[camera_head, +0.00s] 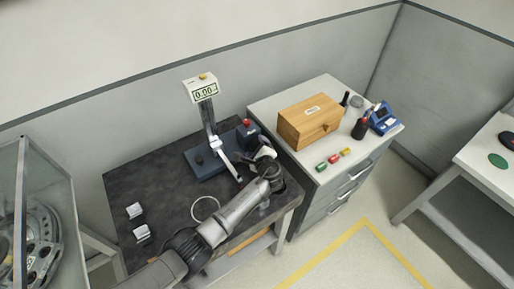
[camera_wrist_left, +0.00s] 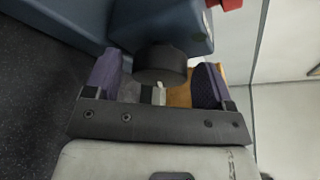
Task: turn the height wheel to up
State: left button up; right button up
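The height gauge stands on the dark table, with a dark blue base (camera_head: 205,163), an upright column and a display (camera_head: 204,92) reading 0.00. A blue housing (camera_wrist_left: 165,22) sits at its right end, with a red part on top. The height wheel (camera_wrist_left: 160,65), a dark round knob, sticks out of this housing in the left wrist view. In the head view I cannot make out the wheel near my gripper. My left gripper (camera_head: 262,154) is at the housing, its two purple-padded fingers apart on either side of the wheel, with gaps visible. My right gripper is not in view.
A white ring (camera_head: 205,209) and two small metal blocks (camera_head: 138,222) lie on the table. The cabinet to the right holds a wooden box (camera_head: 310,122), small coloured pieces and a blue device (camera_head: 383,118). A glass-sided case (camera_head: 38,215) stands at the left.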

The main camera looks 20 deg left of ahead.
pick_arm(q)
jog(key=shift+o, duration=0.3)
jog(key=shift+d, duration=0.1)
jog(key=shift+s+d+r, duration=0.15)
jog(key=shift+s+d, duration=0.05)
jog(key=shift+s, duration=0.1)
jog(key=p+v, duration=0.2)
jog(key=v, duration=1.1)
